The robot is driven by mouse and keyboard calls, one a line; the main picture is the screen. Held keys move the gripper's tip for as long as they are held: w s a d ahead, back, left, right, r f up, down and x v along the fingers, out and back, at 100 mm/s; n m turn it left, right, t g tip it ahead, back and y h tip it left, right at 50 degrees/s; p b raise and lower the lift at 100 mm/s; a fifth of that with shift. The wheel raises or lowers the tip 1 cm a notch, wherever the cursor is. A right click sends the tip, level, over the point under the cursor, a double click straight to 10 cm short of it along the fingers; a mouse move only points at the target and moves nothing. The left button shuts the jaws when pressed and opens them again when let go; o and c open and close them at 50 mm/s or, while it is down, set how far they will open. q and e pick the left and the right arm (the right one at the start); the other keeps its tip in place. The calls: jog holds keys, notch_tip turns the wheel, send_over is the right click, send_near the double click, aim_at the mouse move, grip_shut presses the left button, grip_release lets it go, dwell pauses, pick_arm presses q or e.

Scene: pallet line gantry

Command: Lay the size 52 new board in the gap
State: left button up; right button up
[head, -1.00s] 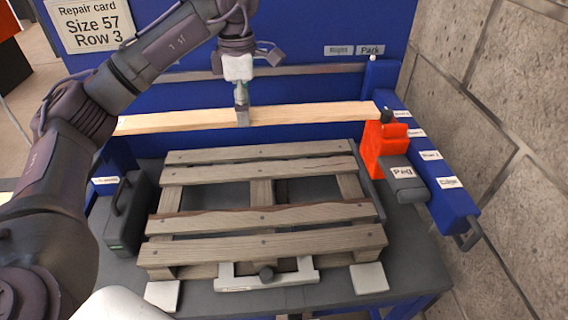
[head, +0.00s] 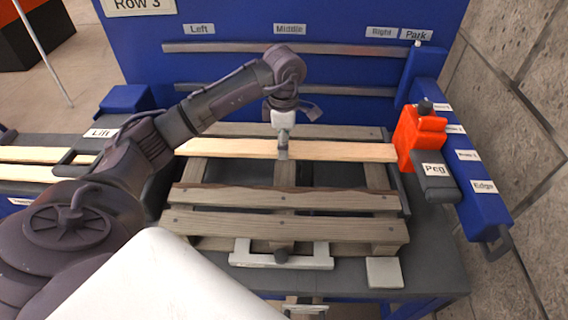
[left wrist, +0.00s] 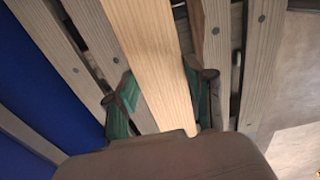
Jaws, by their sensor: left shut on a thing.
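My left gripper (head: 283,150) is shut on a pale new board (head: 345,151), held level crosswise over the pallet (head: 290,228). In the left wrist view, the green fingertips (left wrist: 160,98) sit either side of the board (left wrist: 150,45). The board covers the pallet's second slat from the back in the head view; its height above the wood is hard to tell. The pallet's gap (head: 235,172) shows in front of the board, before the two weathered front slats. No size mark is readable on the board. My right gripper is out of view.
An orange block (head: 408,140) with a black knob stands near the board's right end, beside a grey part labelled Peg (head: 434,183). A blue rail (head: 484,213) runs along the right. A repair card (head: 140,5) reads Row 3. More pale boards (head: 32,172) lie at left.

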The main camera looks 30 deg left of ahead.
pick_arm(q)
send_over(284, 174)
notch_tip(284, 174, down, 5)
jog(key=shift+r+p, duration=0.1)
jog(key=shift+p, duration=0.25)
notch_tip(284, 174, down, 4)
jog(key=shift+f+p, duration=0.1)
jog(key=shift+p, duration=0.4)
jog(key=o, duration=0.9)
jog(key=shift+f, duration=0.15)
jog(key=shift+c, duration=0.2)
jog(key=o, duration=0.5)
jog(key=shift+c, duration=0.2)
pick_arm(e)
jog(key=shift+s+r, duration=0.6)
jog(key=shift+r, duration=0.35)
